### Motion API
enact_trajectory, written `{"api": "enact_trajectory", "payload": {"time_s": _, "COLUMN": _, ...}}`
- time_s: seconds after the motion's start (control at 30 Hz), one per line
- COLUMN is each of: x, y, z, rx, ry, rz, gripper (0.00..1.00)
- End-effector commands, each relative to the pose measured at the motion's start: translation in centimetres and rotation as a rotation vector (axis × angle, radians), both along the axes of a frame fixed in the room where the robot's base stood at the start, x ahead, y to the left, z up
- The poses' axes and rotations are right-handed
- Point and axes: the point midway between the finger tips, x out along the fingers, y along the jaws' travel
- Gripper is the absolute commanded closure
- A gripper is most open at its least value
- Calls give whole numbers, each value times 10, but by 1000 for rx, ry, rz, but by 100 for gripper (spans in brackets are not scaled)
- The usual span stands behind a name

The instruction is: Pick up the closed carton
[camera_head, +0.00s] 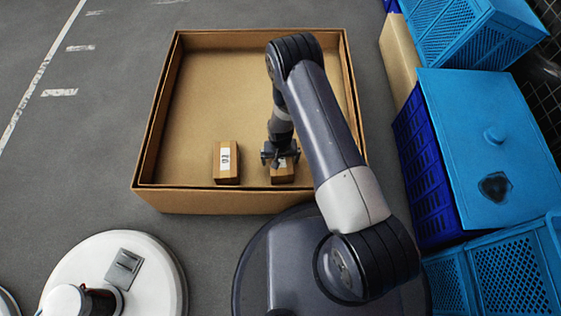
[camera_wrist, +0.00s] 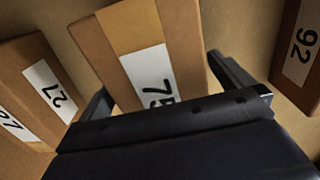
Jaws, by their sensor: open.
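A small closed brown carton (camera_wrist: 115,40) with a tan tape strip and a white label reading 75 lies between the fingers of my gripper (camera_wrist: 158,76) in the wrist view. In the head view, this carton (camera_head: 283,175) sits on the floor of a large open box, partly hidden under my gripper (camera_head: 281,157). My gripper is open and points down, with a finger on either side of the carton. I cannot tell whether the fingers touch it.
The large open cardboard box (camera_head: 166,100) has walls around my gripper. Another small carton (camera_head: 227,164) stands to the left; the wrist view shows its labels (camera_wrist: 50,83). A carton labelled 92 (camera_wrist: 296,45) is at the right. Blue crates (camera_head: 428,170) stand right of the box.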

Motion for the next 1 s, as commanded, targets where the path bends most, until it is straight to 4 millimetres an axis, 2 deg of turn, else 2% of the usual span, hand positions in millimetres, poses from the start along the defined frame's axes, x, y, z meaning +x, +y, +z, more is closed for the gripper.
{"api": "enact_trajectory", "payload": {"time_s": 0.07, "x": 0, "y": 0, "z": 0, "rx": 0, "ry": 0, "rz": 0, "gripper": 3}}
{"api": "enact_trajectory", "payload": {"time_s": 0.7, "x": 0, "y": 0, "z": 1, "rx": 0, "ry": 0, "rz": 0, "gripper": 55}}
{"api": "enact_trajectory", "payload": {"time_s": 0.9, "x": 0, "y": 0, "z": 2, "rx": 0, "ry": 0, "rz": 0, "gripper": 55}}
{"api": "enact_trajectory", "payload": {"time_s": 1.0, "x": 0, "y": 0, "z": 10, "rx": 0, "ry": -1, "rz": 0, "gripper": 55}}
